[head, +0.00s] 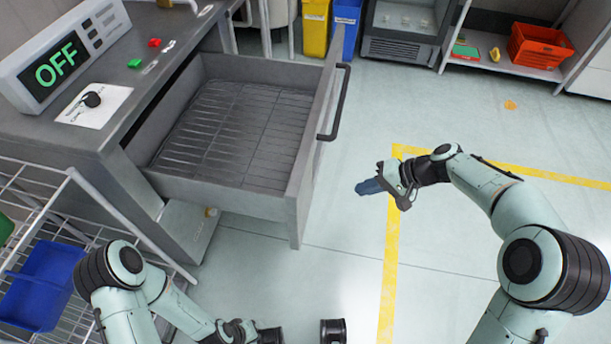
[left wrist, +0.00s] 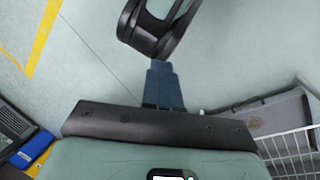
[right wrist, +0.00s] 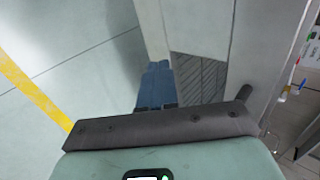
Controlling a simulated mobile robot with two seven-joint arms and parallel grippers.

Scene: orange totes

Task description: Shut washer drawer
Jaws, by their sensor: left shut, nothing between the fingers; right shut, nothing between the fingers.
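The washer drawer (head: 228,197) is a grey metal box with a rack-like floor, pulled far out of the grey machine (head: 150,75). Its front panel (head: 308,165) carries a dark bar handle (head: 341,100) on the outer side. My right gripper (head: 368,187) is shut and empty, to the right of the front panel and below the handle in the head view, apart from it. In the right wrist view its blue fingers (right wrist: 156,80) point toward the drawer's edge (right wrist: 152,28). My left gripper's blue fingers (left wrist: 163,75) are shut over floor in the left wrist view; the head view does not show them.
A white wire rack (head: 45,215) with a blue bin (head: 42,285) stands at the lower left. Yellow (head: 316,28) and blue (head: 346,25) bins stand behind the drawer. An orange tote (head: 538,46) sits on a shelf at back right.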

